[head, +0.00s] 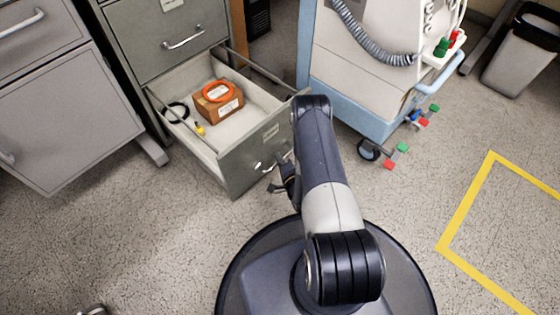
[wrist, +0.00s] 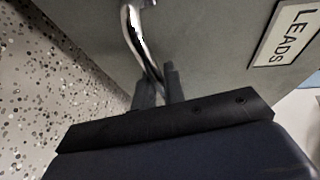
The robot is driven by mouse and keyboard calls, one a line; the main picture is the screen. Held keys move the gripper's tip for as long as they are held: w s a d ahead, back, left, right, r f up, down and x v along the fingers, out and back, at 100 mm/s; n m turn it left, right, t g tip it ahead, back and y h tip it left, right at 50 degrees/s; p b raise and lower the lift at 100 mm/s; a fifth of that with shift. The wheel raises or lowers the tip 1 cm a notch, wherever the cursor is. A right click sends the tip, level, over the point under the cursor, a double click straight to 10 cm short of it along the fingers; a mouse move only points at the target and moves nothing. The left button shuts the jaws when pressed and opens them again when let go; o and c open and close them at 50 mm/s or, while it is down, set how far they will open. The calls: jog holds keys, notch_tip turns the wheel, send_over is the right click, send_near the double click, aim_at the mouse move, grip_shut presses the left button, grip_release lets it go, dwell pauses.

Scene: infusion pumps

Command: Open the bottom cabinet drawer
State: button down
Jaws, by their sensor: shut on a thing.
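The bottom cabinet drawer (head: 250,155) is pulled well out from the grey cabinet (head: 150,40) in the head view. Inside it lie a brown box (head: 219,104) with an orange coil on top, a black coil and a small yellow item. My gripper (head: 284,172) is at the drawer's front face, at its handle. In the wrist view the gripper's fingers (wrist: 158,88) are shut on the curved metal handle (wrist: 135,35). A label reading "LEADS" (wrist: 287,33) is on the drawer front. My arm hides the right part of the drawer front in the head view.
A blue and white medical cart (head: 360,75) on castors stands close to the right of the drawer. Another grey cabinet (head: 65,120) is at left. A bin (head: 525,50) stands at far right. Speckled floor in front of the drawer is free, with yellow tape (head: 467,200) at right.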

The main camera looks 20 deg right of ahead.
jog(key=shift+s+d, duration=0.1)
jog(key=shift+s, duration=0.15)
jog(key=c, duration=1.5)
grip_release()
